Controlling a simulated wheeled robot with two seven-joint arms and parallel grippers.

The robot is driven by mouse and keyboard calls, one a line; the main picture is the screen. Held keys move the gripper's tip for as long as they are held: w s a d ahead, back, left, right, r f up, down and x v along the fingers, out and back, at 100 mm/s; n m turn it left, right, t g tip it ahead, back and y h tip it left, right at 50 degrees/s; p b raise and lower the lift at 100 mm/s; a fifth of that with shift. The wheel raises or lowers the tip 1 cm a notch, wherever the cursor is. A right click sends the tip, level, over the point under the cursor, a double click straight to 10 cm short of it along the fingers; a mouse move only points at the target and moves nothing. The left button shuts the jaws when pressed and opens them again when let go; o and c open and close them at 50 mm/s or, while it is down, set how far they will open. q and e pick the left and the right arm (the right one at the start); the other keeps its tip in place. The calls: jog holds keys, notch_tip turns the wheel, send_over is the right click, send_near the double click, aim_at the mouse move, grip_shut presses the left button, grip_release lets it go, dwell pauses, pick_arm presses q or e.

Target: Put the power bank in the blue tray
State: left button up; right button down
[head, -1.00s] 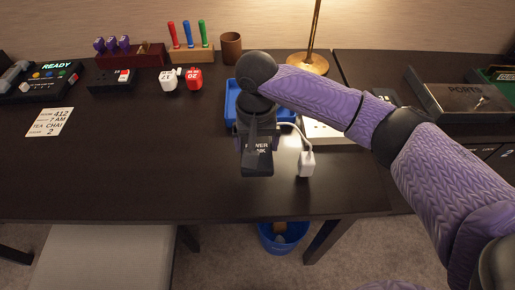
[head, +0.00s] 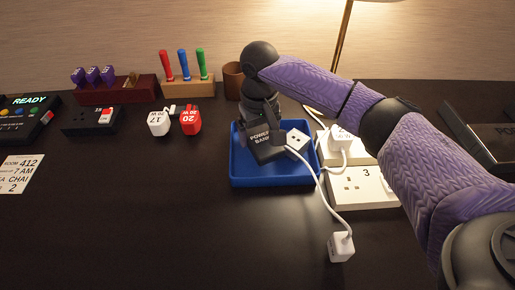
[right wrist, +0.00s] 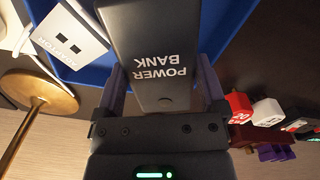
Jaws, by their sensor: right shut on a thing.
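The dark grey power bank (head: 262,144), with white "POWER BANK" lettering, is in my right gripper (head: 259,132). In the right wrist view the power bank (right wrist: 160,45) sits between the two fingers of the right gripper (right wrist: 163,90), which is shut on it. It is tilted over the blue tray (head: 245,180). I cannot tell whether it touches the tray floor. The blue tray also shows in the right wrist view (right wrist: 220,25). A white charger block (head: 296,141) is over the tray beside the power bank. My left gripper is not in view.
White power strips (head: 355,188) stand right of the tray. A white cable runs to a white plug (head: 341,246) at the front. A brown cup (head: 233,80), lamp pole (head: 342,45) and red and white blocks (head: 190,121) are behind.

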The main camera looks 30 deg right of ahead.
aim_at(259, 147)
notch_tip(259, 147, down, 5)
jog(key=b, duration=0.3)
jog(key=shift+f, duration=0.1)
jog(key=shift+r, duration=0.2)
grip_release()
notch_tip(259, 147, up, 12)
jog(key=p, duration=0.7)
jog(key=shift+f, duration=0.1)
jog(key=shift+r, duration=0.25)
